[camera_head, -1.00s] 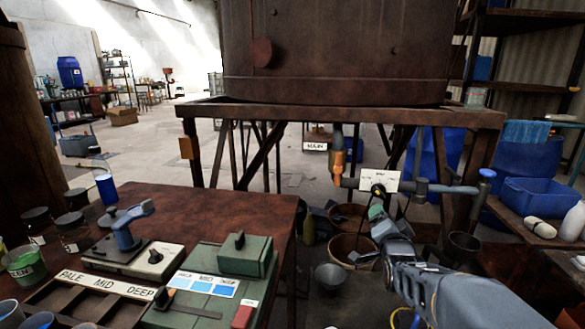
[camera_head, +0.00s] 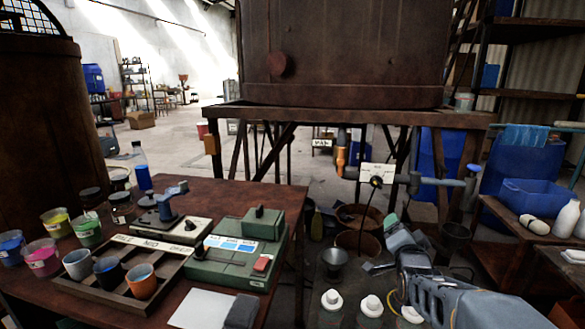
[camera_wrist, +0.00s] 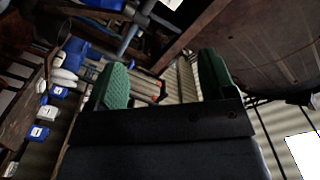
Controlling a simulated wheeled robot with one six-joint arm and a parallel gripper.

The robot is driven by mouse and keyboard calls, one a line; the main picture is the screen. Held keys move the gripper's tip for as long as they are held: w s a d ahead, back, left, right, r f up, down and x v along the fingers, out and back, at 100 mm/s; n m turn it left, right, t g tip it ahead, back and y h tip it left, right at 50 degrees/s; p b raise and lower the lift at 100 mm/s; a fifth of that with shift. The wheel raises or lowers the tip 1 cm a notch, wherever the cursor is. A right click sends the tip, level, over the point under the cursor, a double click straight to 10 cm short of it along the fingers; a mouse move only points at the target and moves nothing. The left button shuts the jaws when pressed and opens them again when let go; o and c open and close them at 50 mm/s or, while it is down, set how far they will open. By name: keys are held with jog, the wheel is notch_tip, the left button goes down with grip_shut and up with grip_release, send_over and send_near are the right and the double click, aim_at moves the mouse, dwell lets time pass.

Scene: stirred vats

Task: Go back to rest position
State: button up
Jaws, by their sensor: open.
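My gripper (camera_head: 393,238) is at the lower right of the head view, at the end of my grey arm. It is in front of the vat stand, below and near the valve with the white dial plate (camera_head: 377,176). In the wrist view my gripper (camera_wrist: 164,80) shows two green-padded fingers set wide apart. Nothing is held between them. The large rusty vat (camera_head: 345,50) stands on its frame beyond the arm, and its dark side also fills the upper right of the wrist view.
A brown table (camera_head: 215,193) at left carries a green device (camera_head: 232,264), a cup tray (camera_head: 180,283) and several coloured cups. Buckets (camera_head: 357,245) stand under the vat. White-capped items (camera_head: 372,305) lie near my arm. A shelf bench with a blue crate (camera_head: 535,197) is at right.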

jog(key=s+a+r+n+g+y+p, duration=0.1)
jog(key=s+a+r+n+g+p, duration=0.2)
jog(key=s+p, duration=0.4)
jog(key=s+a+r+n+g+y+p, duration=0.1)
jog(key=s+a+r+n+g+p, duration=0.3)
jog(key=p, duration=0.7)
jog(key=s+a+r+n+g+y+p, duration=0.1)
jog(key=s+a+r+n+g+p, duration=0.3)
jog(key=s+r+g+p, duration=0.3)
jog(key=s+r+p, duration=0.2)
jog(key=s, duration=0.2)
jog(key=shift+s+r+y+p, duration=0.35)
jog(key=shift+r+y, duration=0.05)
